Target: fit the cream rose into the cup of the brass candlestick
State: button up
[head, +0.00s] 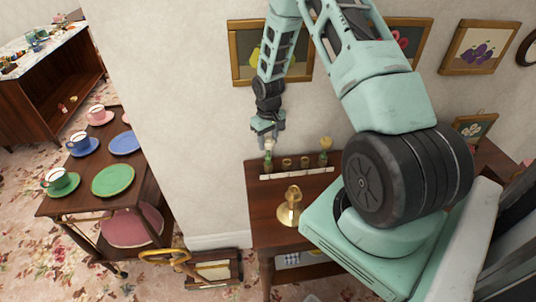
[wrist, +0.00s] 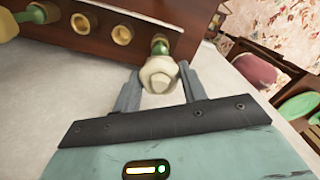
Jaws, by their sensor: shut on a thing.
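The cream rose (wrist: 160,75) is held bloom-end between the fingers of my gripper (wrist: 159,80) in the wrist view. Its green stem points into or just at the end cup of a wooden rack; I cannot tell whether it is clear of the cup. In the head view my gripper (head: 268,136) points down over the left end of the rack, with the rose (head: 268,146) below it. The brass candlestick (head: 290,207) stands upright on the wooden table in front of the rack, apart from my gripper. Its cup looks empty.
The rack (head: 297,174) has two empty middle cups and a yellow rose (head: 325,143) at its right end; pale labels line its front. The table (head: 265,205) is bare around the candlestick. A trolley with cups and plates (head: 113,180) stands left. Framed pictures hang behind.

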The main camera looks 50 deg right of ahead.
jog(key=shift+r, duration=0.3)
jog(key=shift+r+p, duration=0.8)
jog(key=shift+r, duration=0.2)
